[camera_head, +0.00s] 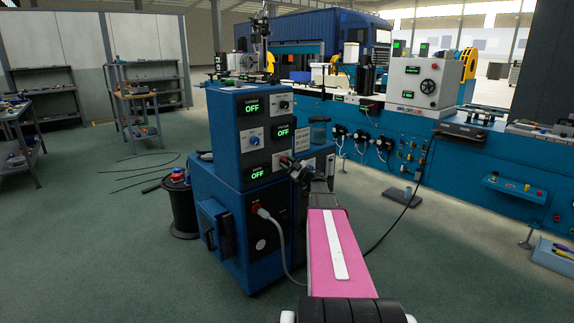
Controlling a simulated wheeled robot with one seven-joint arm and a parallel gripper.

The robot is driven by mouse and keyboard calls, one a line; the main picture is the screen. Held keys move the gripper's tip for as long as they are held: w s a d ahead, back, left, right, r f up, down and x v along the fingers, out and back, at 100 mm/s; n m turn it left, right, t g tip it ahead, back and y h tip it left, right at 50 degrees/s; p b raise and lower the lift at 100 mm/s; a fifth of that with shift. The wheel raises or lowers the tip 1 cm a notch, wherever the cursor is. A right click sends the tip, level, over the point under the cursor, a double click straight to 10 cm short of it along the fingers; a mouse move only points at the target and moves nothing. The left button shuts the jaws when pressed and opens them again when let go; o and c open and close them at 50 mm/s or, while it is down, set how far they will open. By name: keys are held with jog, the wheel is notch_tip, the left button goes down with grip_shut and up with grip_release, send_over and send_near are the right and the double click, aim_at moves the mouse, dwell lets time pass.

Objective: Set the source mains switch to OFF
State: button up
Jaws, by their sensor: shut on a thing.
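The blue source cabinet (235,200) stands at the middle left with a black front panel. Its upper display (253,108), right-hand display (282,132) and lower display (257,174) all read OFF in green. One knob (284,105) is beside the upper display and another knob (252,140) is left of the right-hand display. My gripper (287,162) is at the panel, right of the lower display, shut on a small switch there. A bit of red shows at the fingertips. The gripper hides most of that switch, so its handle angle cannot be told.
A grey cable runs from a plug (263,213) low on the cabinet front. A black reel (180,205) stands on the floor at left. The long blue welder bed (460,160) fills the right. Open green floor lies in front.

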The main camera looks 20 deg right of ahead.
jog(key=shift+n+g+y, duration=0.3)
jog(key=shift+n+g, duration=0.2)
jog(key=shift+n, duration=0.9)
jog(key=o, duration=0.7)
jog(key=v, duration=1.1)
jog(key=shift+w, duration=0.1)
